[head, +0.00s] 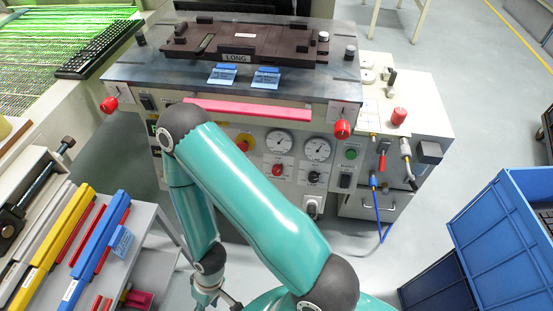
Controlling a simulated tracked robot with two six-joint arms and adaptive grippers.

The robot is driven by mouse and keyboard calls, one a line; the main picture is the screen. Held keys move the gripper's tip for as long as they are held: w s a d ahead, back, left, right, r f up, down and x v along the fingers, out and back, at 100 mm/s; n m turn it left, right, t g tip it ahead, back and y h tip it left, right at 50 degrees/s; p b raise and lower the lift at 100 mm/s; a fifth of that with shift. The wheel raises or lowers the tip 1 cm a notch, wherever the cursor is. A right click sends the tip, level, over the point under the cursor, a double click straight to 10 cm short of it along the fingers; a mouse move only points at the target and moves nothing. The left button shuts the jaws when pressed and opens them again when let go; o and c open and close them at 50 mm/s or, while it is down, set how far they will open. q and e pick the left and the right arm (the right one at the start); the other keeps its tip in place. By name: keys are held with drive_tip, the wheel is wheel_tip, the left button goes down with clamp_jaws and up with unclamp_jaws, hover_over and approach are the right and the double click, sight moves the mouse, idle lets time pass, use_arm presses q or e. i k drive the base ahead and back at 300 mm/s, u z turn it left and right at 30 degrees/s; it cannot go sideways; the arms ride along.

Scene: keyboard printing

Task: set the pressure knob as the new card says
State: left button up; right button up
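On the machine's front panel, a red knob (278,170) sits below the left dial gauge (280,142). A black knob (314,177) sits below the right gauge (317,149); labels and settings are too small to read. Two blue cards (222,74) (266,78) lie on the machine top's front edge, and another blue card (122,243) is on the rack at left; their text is unreadable. My teal arm crosses in front of the panel and hides part of it. Its gripper, apparently the left (214,300), is cut off at the bottom edge, well below the panel. The right gripper is out of view.
A dark fixture marked LONG (238,57) lies on the machine top. Red clamp knobs (109,105) (342,129) and a pink bar (247,109) project at the front. A blue hose (380,215) hangs at right. Blue crates (510,235) stand at far right.

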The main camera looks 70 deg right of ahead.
sight(278, 169)
drive_tip(key=u, duration=1.3)
drive_tip(key=i, duration=0.1)
drive_tip(key=z, duration=2.3)
drive_tip(key=i, duration=0.2)
drive_tip(key=z, duration=2.25)
drive_tip(key=k, duration=0.5)
drive_tip(key=u, duration=0.85)
drive_tip(key=i, duration=0.45)
drive_tip(key=u, duration=0.1)
